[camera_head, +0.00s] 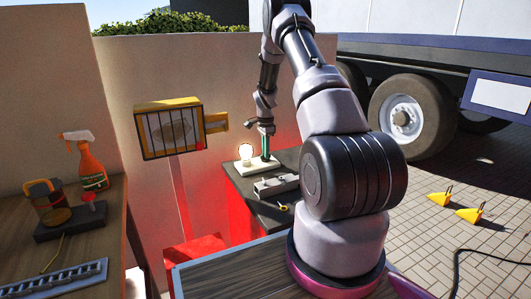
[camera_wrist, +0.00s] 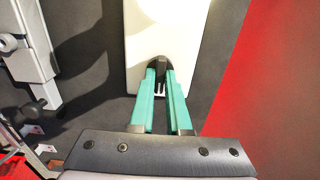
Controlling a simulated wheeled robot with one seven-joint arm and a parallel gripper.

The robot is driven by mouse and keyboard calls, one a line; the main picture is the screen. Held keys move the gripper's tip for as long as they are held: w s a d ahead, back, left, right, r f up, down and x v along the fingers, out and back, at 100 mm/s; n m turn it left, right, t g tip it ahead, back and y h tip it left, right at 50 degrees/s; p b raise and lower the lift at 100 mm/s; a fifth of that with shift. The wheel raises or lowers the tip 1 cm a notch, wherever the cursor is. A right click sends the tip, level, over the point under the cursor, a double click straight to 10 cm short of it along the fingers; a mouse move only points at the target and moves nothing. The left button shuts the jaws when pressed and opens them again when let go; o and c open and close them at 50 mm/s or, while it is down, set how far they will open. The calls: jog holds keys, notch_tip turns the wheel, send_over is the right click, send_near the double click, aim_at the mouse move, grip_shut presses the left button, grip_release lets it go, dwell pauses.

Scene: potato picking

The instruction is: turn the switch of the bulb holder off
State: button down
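The bulb holder (camera_head: 246,167) is a pale block on the dark table, with a lit bulb (camera_head: 245,152) at its left end. Its white base (camera_wrist: 195,18) also shows in the wrist view, with the rounded edge of the bulb at the top. My gripper (camera_head: 265,157) points down over the right part of the holder. In the wrist view, my gripper's (camera_wrist: 160,66) green fingers run close together and their dark tips appear to meet over the base. The switch is not clearly visible; the tips may hide it. Whether they touch the holder I cannot tell.
A grey metal device (camera_head: 276,186) lies in front of the holder and shows at the left in the wrist view (camera_wrist: 30,50). A yellow-framed lamp (camera_head: 168,128) stands behind left. A wooden bench (camera_head: 118,235) with a spray bottle (camera_head: 90,165) is at the left.

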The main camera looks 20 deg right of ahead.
jog(key=shift+n, duration=0.4)
jog(key=n, duration=1.3)
jog(key=shift+n, duration=2)
jog(key=c, duration=0.9)
grip_release()
